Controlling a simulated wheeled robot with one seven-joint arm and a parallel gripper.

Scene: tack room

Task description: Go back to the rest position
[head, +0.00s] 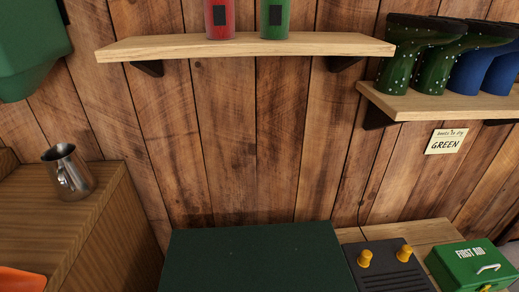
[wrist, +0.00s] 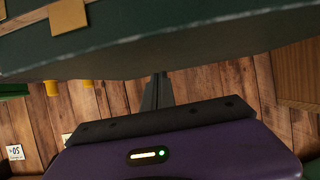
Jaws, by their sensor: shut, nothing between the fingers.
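My gripper (wrist: 160,92) shows in the wrist view, with its purple housing across the bottom and its dark fingers together and empty. A large dark green panel (wrist: 190,40) fills the top of that view, and the fingers reach toward its edge; whether they touch it I cannot tell. In the head view no part of my gripper shows. A dark green flat top (head: 255,255) stands at the bottom centre there.
A black panel with two yellow knobs (head: 392,268) and a green first aid box (head: 470,265) stand right of the green top. A steel jug (head: 68,172) stands on the left cabinet. A shelf (head: 250,46) with two canisters and a boot shelf (head: 440,102) hang on the wall.

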